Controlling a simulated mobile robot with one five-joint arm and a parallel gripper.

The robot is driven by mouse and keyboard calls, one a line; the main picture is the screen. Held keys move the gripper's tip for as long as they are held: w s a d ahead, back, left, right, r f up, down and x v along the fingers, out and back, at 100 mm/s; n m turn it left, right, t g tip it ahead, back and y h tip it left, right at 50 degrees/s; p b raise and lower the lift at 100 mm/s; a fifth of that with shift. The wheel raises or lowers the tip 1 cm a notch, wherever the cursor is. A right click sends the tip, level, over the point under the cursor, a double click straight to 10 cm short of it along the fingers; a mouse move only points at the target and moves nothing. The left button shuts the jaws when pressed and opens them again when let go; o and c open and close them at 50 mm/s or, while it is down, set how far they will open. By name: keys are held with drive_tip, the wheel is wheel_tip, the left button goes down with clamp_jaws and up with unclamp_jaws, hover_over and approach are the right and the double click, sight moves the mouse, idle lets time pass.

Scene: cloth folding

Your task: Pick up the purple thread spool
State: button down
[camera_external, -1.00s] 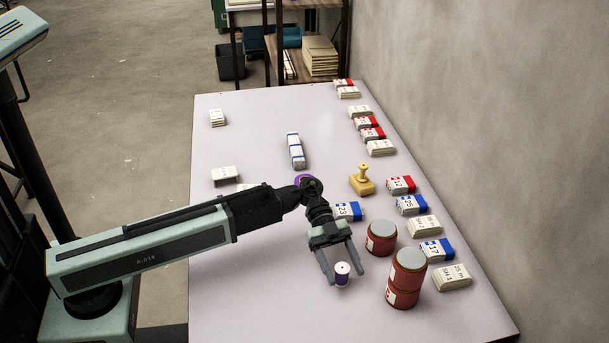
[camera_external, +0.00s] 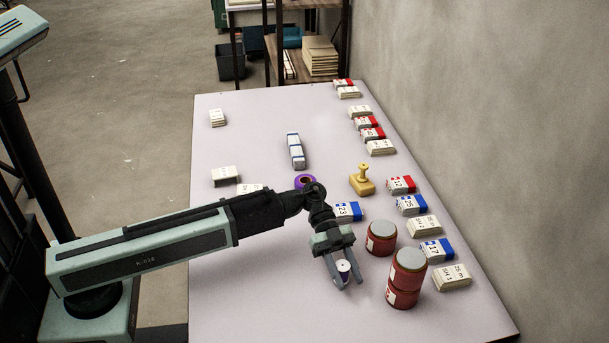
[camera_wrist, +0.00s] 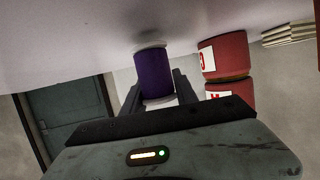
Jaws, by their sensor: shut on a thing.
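The purple thread spool (camera_external: 343,267) has a white top and stands between the fingers of my gripper (camera_external: 344,281) on the table's near part. In the wrist view the spool (camera_wrist: 154,76) shows its purple thread and pale ends, with a dark finger on each side. My gripper (camera_wrist: 160,90) is shut on it. The fingers hide much of the spool's sides in the outside view. I cannot tell whether its base touches the table.
Red jars with grey lids (camera_external: 408,270) stand just right of my gripper, one stacked on another. A purple ring-like object (camera_external: 305,181) lies behind my arm. Labelled packs (camera_external: 436,249) line the right edge, near a yellow stamp-like object (camera_external: 362,181). The table's (camera_external: 260,300) front left is clear.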

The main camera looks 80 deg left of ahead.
wheel_tip(320, 180, up, 9)
drive_tip(key=p, duration=0.8)
